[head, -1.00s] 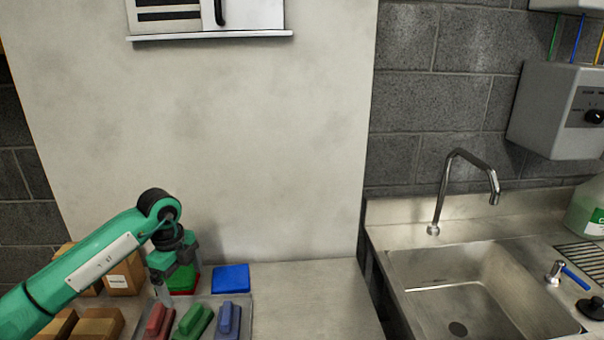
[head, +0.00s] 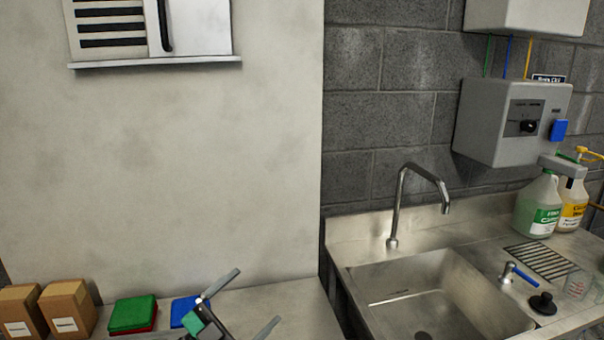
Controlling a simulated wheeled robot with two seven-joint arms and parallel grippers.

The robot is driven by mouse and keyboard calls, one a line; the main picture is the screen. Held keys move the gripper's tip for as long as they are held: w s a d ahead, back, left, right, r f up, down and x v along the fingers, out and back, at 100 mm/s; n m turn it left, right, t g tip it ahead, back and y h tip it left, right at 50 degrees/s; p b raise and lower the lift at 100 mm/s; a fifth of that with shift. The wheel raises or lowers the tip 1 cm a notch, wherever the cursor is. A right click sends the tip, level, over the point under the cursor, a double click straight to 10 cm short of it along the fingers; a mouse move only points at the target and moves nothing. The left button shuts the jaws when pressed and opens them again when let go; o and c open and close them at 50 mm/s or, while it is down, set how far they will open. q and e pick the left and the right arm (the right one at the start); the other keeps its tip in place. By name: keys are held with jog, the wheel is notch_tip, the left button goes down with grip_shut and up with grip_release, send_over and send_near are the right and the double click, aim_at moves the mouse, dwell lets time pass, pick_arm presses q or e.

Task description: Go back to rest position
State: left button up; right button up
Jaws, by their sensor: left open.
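My left gripper (head: 250,304) is at the bottom of the head view, over the bench (head: 296,297). Its two grey fingers are spread wide with nothing between them. A green pad (head: 132,312) lies on top of a red pad (head: 155,320), left of the gripper and apart from it. A blue pad (head: 184,309) lies beside them, partly hidden by the gripper. Most of my left arm is below the frame. My right gripper is not in view.
Two cardboard boxes (head: 67,308) stand at the far left of the bench. A steel sink (head: 425,290) with a tall tap (head: 398,205) is to the right. Bottles (head: 539,205) and a grey control box (head: 512,122) are further right.

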pick_arm(q)
jog(key=s+a+f+n+t+y, duration=0.1)
jog(key=s+a+f+n+y, duration=0.3)
jog(key=a+f+n+y, duration=1)
jog(key=s+f+g+y, duration=0.1)
jog(key=s+f+g, duration=0.35)
jog(key=s, duration=0.35)
jog(key=s+d+f+n+g+y, duration=0.1)
jog(key=s+f+g, duration=0.35)
jog(key=s, duration=0.35)
jog(key=s+f+g+y, duration=0.1)
jog(key=s+f+g, duration=0.2)
jog(key=s+f, duration=0.3)
notch_tip(320, 180, down, 31)
jog(key=s+g, duration=0.1)
jog(key=s, duration=0.1)
jog(key=s+a+f+g, duration=0.1)
jog(key=s+a+f, duration=0.2)
jog(key=s+f, duration=1.5)
jog(key=shift+s+f+g, duration=0.3)
jog(key=shift+s+f, duration=0.05)
jog(key=shift+a, duration=0.1)
